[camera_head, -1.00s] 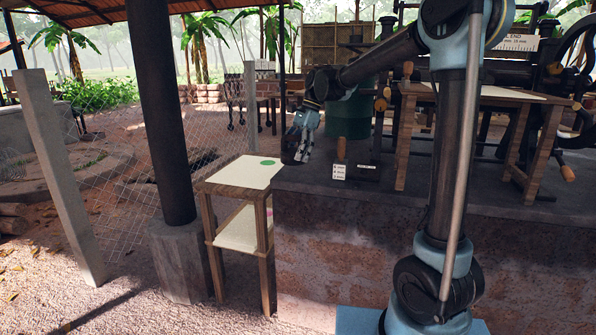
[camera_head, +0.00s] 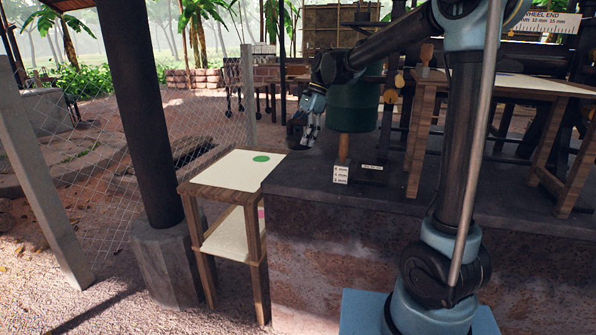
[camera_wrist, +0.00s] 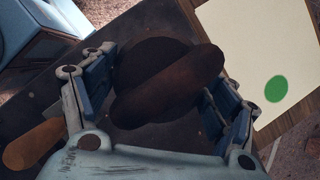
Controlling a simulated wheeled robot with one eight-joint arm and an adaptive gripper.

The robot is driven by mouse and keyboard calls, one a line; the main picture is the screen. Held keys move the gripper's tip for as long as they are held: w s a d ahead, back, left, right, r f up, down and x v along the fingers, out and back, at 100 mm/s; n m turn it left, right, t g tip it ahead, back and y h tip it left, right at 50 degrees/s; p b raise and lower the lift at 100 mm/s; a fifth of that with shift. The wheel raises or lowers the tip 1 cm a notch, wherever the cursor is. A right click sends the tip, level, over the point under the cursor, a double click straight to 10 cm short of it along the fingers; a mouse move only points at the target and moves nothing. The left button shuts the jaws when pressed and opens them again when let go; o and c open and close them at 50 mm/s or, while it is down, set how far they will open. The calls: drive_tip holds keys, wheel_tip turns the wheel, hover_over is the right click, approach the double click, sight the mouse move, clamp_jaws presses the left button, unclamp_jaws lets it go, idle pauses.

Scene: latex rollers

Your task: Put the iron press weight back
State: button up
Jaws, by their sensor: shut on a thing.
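The iron press weight (camera_wrist: 165,85) is a dark brown rounded block with a thick bar-shaped handle across it. It fills the middle of the wrist view, between the two fingers of my gripper (camera_wrist: 160,95), which is shut on it. In the head view my gripper (camera_head: 305,130) points down at the left end of the dark slab, and the weight (camera_head: 295,131) shows as a dark shape at its fingertips. I cannot tell whether the weight touches the slab or hangs just above it.
A small wooden stand (camera_head: 225,172) with a pale top and a green round mark (camera_head: 261,158) stands left of the slab (camera_head: 310,185). A wooden handle (camera_head: 343,147), a white label block (camera_head: 340,174) and a green drum (camera_head: 355,103) are right of my gripper.

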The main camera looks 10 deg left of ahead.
drive_tip(key=shift+w+f, duration=0.15)
drive_tip(key=shift+w, duration=0.2)
wheel_tip(320, 180, down, 5)
drive_tip(key=shift+a+f, duration=0.15)
drive_tip(key=shift+s+f, duration=0.1)
drive_tip(key=shift+f, duration=2.05)
drive_tip(key=o, duration=2.1)
drive_tip(key=shift+f, duration=0.1)
drive_tip(key=v, duration=1.2)
